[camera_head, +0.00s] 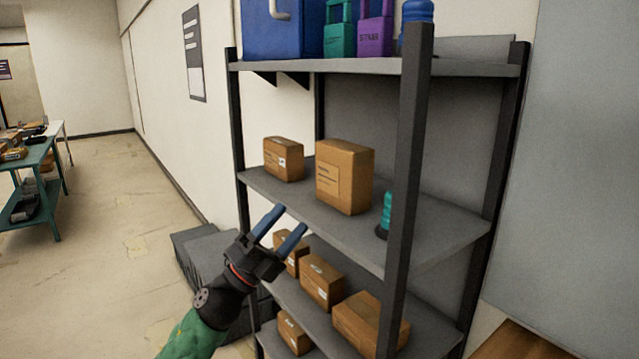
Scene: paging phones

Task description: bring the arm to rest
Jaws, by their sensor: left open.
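My left gripper (281,229) is open and empty, its two blue fingers pointing up and to the right. It is in front of the metal shelf unit (407,170), near the front edge of the middle shelf (296,200). My green left arm (196,335) comes in from the bottom. I cannot tell whether a finger touches the shelf edge. My right gripper is not in the view.
A small box (283,159), a larger box (344,177) and a teal bottle (386,216) stand on the middle shelf. Several boxes (321,283) sit below. Grey bins (205,252) stand left of the unit. Open floor (110,230) reaches a green table (37,160).

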